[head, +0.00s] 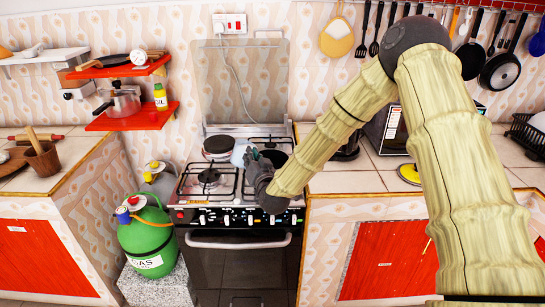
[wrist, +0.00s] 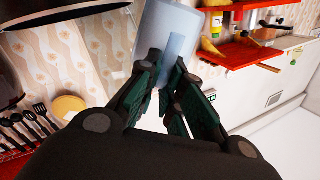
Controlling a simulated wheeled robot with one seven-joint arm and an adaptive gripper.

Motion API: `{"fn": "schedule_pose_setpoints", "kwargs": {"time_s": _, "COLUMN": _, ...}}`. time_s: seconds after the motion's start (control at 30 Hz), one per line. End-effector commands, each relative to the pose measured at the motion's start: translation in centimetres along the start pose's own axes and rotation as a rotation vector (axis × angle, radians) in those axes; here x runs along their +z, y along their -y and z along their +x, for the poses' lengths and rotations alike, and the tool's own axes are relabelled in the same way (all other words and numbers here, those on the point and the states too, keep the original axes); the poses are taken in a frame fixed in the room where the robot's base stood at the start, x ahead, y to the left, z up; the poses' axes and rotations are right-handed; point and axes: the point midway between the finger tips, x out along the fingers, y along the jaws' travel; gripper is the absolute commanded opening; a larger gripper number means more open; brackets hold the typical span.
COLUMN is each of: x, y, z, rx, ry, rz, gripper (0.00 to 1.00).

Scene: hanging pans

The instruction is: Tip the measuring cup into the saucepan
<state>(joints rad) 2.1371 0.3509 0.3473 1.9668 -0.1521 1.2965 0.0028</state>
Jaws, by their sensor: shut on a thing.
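The measuring cup (wrist: 172,32) is pale blue and translucent. In the wrist view it sits between my fingertips. My gripper (wrist: 168,78) is shut on it. In the head view my gripper (head: 256,160) is over the right side of the stove, and a pale part of the cup (head: 239,155) shows just left of it. A dark round pan, apparently the saucepan (head: 275,157), is on the stove right beside my gripper and partly hidden by it. A dark rounded pan (wrist: 50,14) also shows at the top left of the wrist view. The cup's contents and exact tilt cannot be made out.
The stove (head: 208,180) has its glass lid (head: 245,80) raised behind. A green gas bottle (head: 147,238) stands to its left. Red shelves (head: 130,118) hang on the wall. Utensils and pans (head: 500,72) hang at the right. A microwave stands on the right counter.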

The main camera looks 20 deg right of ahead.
Motion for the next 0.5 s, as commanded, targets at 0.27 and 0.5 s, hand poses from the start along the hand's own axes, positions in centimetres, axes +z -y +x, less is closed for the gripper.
{"fn": "schedule_pose_setpoints", "kwargs": {"time_s": 0.27, "x": -0.5, "y": -0.2, "z": 0.0, "rx": -0.002, "ry": -0.001, "rz": 0.045, "gripper": 0.0}}
{"fn": "schedule_pose_setpoints", "kwargs": {"time_s": 0.5, "x": -1.3, "y": -0.2, "z": 0.0, "rx": -0.004, "ry": -0.001, "rz": 0.087, "gripper": 0.0}}
